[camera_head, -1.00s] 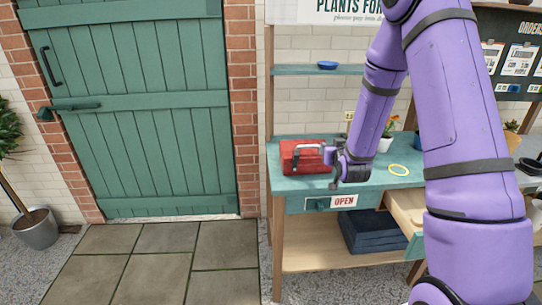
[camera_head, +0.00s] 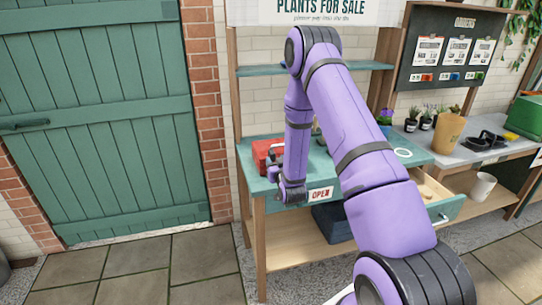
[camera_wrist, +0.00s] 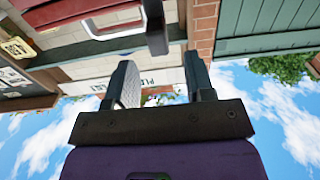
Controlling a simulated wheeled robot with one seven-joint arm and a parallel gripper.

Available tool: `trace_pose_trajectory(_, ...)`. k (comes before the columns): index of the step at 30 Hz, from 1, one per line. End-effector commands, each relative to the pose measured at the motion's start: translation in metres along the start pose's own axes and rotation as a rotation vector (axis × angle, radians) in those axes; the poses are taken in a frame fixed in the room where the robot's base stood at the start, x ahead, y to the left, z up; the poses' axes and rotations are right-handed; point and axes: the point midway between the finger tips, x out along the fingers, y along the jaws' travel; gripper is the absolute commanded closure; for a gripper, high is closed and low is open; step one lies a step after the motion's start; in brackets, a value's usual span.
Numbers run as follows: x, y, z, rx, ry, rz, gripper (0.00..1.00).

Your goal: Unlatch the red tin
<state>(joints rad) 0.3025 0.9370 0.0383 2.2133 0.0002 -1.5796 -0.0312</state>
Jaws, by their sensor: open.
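The red tin (camera_head: 262,151) stands on the left end of the teal bench, partly hidden by my arm. Its latch cannot be made out in the head view. My gripper (camera_head: 273,162) is by the tin's front right side, its fingers small and partly lost against the arm. In the wrist view my gripper (camera_wrist: 160,82) shows two dark fingers apart, with nothing between them. A red surface at the top left, likely the tin (camera_wrist: 75,10), lies beyond the fingers. A dark bar (camera_wrist: 156,30) hangs just past the fingertips; I cannot tell whether it is the tin's handle or latch.
The teal bench (camera_head: 405,152) has an open drawer (camera_head: 446,208) on its right. A blue shelf (camera_head: 262,70) is above. Pots and a tan container (camera_head: 448,132) stand at right. Paving before the green door (camera_head: 110,110) is clear.

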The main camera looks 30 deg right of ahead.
Motion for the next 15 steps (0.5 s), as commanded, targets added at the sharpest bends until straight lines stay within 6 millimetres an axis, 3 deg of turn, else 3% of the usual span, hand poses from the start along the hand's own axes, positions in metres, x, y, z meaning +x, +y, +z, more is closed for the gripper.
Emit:
trace_pose_trajectory(6,0.035,0.000,0.000,0.000,0.002,0.000,0.51)
trace_pose_trajectory(15,0.054,0.000,0.000,0.000,0.000,0.000,0.51)
